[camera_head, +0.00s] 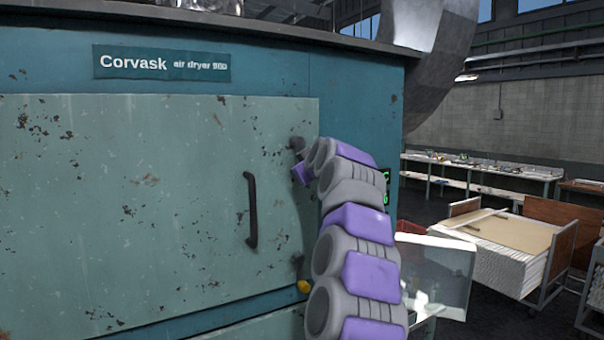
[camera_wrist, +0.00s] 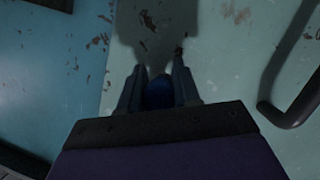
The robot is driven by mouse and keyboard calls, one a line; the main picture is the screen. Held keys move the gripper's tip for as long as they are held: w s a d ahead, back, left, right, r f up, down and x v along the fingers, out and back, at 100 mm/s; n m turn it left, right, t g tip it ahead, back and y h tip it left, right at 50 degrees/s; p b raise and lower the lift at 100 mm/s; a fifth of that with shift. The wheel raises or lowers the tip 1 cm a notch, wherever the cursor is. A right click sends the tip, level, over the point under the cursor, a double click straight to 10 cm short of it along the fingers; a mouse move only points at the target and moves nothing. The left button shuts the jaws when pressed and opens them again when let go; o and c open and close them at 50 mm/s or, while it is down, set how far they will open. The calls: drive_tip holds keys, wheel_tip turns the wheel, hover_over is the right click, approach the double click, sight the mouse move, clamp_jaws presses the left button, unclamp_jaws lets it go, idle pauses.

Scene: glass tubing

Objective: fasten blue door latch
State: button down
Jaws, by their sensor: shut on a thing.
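The blue door latch's rounded blue knob (camera_wrist: 159,92) shows in the wrist view between the two fingers of my gripper (camera_wrist: 158,72). The gripper is shut on it, against the pale green door (camera_head: 120,200). In the head view my arm reaches up to the door's upper right edge. A dark latch or hinge part (camera_head: 297,144) shows just beside my arm's end. I cannot tell the latch's angle from these frames.
A dark vertical handle (camera_head: 251,210) stands out from the door left of my arm; it is also at the right of the wrist view (camera_wrist: 285,110). A yellow knob (camera_head: 303,286) sits low on the door's right edge. A cart (camera_head: 510,250) stands at right.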

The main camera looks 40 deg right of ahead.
drive_tip(key=shift+d+f, duration=0.1)
drive_tip(key=shift+f, duration=0.35)
drive_tip(key=c, duration=1.2)
unclamp_jaws()
drive_tip(key=shift+o, duration=1.4)
drive_tip(key=shift+w+d, duration=0.1)
drive_tip(key=shift+w, duration=0.05)
drive_tip(key=shift+o, duration=0.6)
drive_tip(key=shift+d+r, duration=0.15)
drive_tip(key=shift+r, duration=0.05)
drive_tip(key=shift+r, duration=0.1)
drive_tip(key=shift+s+a+r, duration=0.15)
drive_tip(key=shift+s+a, duration=0.25)
drive_tip(key=shift+s, duration=0.1)
drive_tip(key=v, duration=1.6)
drive_tip(key=shift+s, duration=0.2)
